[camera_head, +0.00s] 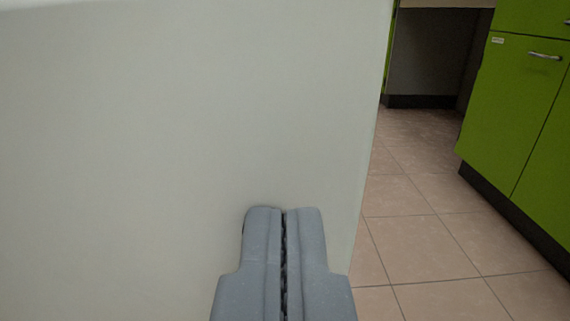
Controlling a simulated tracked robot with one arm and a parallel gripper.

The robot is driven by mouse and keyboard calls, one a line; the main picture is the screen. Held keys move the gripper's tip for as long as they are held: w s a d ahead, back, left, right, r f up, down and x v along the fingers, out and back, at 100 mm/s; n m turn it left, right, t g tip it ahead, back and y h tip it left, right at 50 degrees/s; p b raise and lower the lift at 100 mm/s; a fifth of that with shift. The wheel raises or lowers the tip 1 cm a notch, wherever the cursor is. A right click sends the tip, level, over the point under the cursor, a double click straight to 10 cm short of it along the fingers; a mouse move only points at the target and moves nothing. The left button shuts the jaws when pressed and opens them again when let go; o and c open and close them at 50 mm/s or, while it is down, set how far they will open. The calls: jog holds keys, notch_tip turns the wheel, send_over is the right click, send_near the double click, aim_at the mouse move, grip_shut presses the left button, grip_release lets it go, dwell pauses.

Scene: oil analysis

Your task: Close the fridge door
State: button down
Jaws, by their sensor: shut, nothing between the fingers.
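A large plain white panel, which looks like the fridge door (180,120), fills the left and middle of the view. Its right edge runs down the picture right of centre. My gripper (284,210) is shut and empty at the bottom centre, with its fingertips in front of the white panel, near its right edge. I cannot tell whether the fingertips touch the panel. The rest of the fridge, the hinge and any handle are not visible.
Green cabinets (520,110) with metal handles and a dark base stand at the right. A dark recess (430,50) lies at the back. Bare tiled floor (420,220) is clear between the white panel and the cabinets.

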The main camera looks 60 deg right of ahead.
jog(key=shift+x, duration=1.15)
jog(key=shift+d, duration=0.15)
